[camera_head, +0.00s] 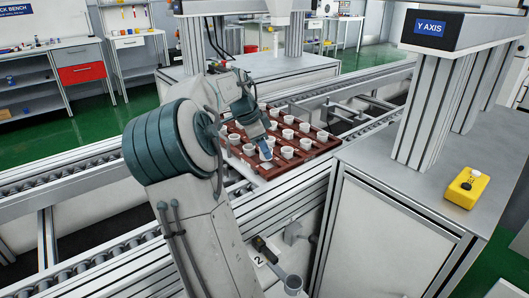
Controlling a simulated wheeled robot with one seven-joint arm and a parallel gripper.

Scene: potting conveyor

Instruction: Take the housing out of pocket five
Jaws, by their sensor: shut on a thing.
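The brown tray (268,173) stands on the conveyor at the centre, with several white cup-shaped housings such as this one (287,152) in its pockets. My gripper (265,151) reaches down over the tray's near middle, its blue-tipped end low among the cups. It is shut on a white housing, which the fingers mostly hide. I cannot read pocket numbers, and I cannot tell whether the held housing is clear of its pocket.
Other housings stand close around my gripper. A metal frame (440,130) marked Y AXIS rises at the right, by a yellow button box (466,187). Roller conveyor (60,178) runs to the left.

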